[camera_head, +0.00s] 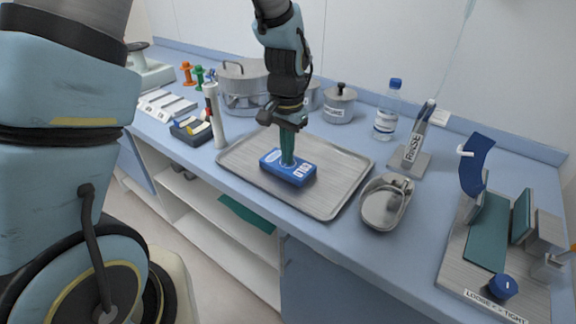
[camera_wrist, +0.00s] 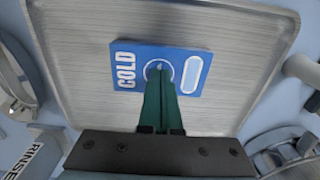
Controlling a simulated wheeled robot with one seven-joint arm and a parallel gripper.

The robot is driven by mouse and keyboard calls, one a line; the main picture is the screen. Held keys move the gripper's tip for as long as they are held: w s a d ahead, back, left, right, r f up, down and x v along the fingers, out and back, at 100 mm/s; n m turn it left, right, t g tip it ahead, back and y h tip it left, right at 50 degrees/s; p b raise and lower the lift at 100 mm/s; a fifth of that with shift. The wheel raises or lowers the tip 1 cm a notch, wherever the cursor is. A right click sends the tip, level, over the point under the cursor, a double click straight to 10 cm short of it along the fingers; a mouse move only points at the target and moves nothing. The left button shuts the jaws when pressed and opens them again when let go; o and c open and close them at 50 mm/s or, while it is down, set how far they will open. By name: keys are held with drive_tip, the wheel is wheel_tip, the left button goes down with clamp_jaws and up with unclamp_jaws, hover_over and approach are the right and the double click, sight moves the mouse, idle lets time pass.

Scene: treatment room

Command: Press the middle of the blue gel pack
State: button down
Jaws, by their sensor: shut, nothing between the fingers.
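The blue gel pack (camera_head: 299,172) lies flat on the metal tray (camera_head: 335,187) in the head view. In the wrist view the pack (camera_wrist: 140,54) carries the word COLD, a ringed mark in its middle and a pale oval at its right. My gripper (camera_head: 288,161) points down at the pack with its green fingers together and nothing between them. In the wrist view the fingertips (camera_wrist: 158,72) overlap the ringed mark at the middle of the pack. I cannot tell whether they touch its surface.
A metal dish (camera_head: 384,203), the RINSE holder (camera_head: 410,152) and a water bottle (camera_head: 386,115) stand to the right.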

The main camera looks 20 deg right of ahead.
drive_tip(key=shift+r+p, duration=2.7)
drive_tip(key=shift+r, duration=0.65)
